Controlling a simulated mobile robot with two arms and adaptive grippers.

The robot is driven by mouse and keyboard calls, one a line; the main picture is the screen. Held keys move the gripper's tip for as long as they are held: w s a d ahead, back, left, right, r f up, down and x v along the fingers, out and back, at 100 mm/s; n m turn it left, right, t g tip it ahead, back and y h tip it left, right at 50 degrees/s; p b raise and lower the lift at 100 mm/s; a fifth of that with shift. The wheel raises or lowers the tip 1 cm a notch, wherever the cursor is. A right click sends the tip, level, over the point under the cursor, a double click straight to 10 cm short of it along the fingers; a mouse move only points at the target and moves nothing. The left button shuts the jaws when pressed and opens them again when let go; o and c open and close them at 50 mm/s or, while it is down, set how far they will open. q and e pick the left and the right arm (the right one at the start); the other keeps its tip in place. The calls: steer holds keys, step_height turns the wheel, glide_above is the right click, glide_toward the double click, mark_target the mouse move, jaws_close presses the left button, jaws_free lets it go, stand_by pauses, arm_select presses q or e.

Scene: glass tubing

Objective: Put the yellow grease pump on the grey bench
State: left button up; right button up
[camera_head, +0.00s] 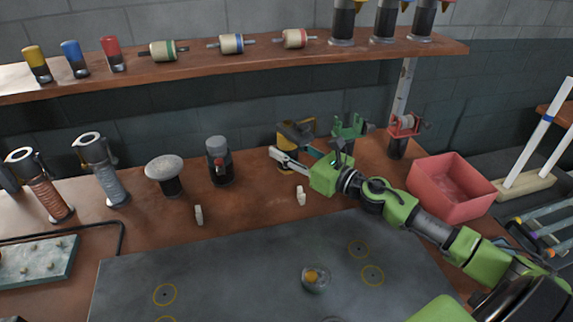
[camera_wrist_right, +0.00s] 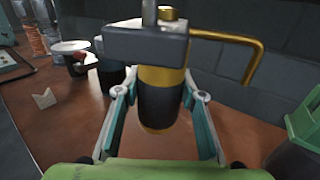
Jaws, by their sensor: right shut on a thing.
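The yellow grease pump (camera_head: 297,133) is upright at the back of the wooden worktop, with a dark grey head, a yellow handle and a black band. In the right wrist view the pump (camera_wrist_right: 157,90) stands between the two fingers. My right gripper (camera_head: 295,157) reaches in from the right and is shut on the pump's body. Whether the pump's base touches the wood is unclear. The grey bench surface (camera_head: 225,275) lies in front, with yellow ring marks and a small round glass item with an orange centre (camera_head: 313,278) on it. My left gripper is not in view.
Left of the pump stand a dark grey canister (camera_head: 220,161), a mushroom-topped post (camera_head: 165,172) and metal pumps. A green tool (camera_head: 348,128), a red-topped tool (camera_head: 403,126) and a pink bin (camera_head: 452,188) are to the right. Two small pale pieces lie in front. A shelf hangs above.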

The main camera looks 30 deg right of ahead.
steer(key=shift+w+d+f, duration=0.35)
steer(key=shift+w+f, duration=0.2)
steer(key=shift+f, duration=0.05)
steer(key=shift+w+d+f+b, duration=0.1)
steer(key=shift+w+f+b, duration=0.05)
steer(key=shift+f, duration=0.8)
steer(key=shift+w+f+b, duration=0.1)
steer(key=shift+f+b, duration=0.05)
steer(key=shift+f, duration=0.75)
steer(key=shift+f, duration=0.2)
steer(key=o, duration=1.4)
steer(key=shift+s, duration=0.1)
